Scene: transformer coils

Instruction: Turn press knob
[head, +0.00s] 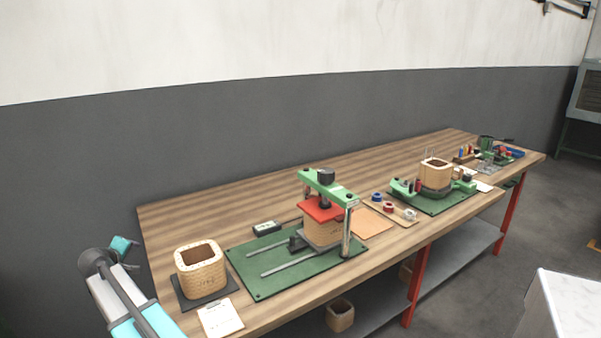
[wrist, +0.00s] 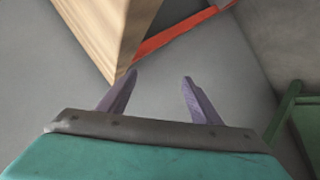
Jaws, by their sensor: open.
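The press stands on a green base plate (head: 259,281) on the workbench in the head view. It has a green crossbar (head: 328,188), a red pressing plate (head: 318,212) and a dark press knob (head: 326,176) on top. A tan coil block (head: 322,232) sits under the red plate. My gripper (wrist: 157,85) shows in the wrist view with its two purple fingers apart and nothing between them. The wrist view shows a bench corner and a red leg ahead of the fingers, not the press. My arm is at the lower left in the head view, apart from the press.
A woven square coil (head: 200,267) and a clipboard (head: 220,318) are on the near left of the workbench (head: 165,218). A second green fixture (head: 440,204) with a coil stands farther right, beside a tray of spools (head: 390,208). A wooden block (head: 340,316) is on the lower shelf.

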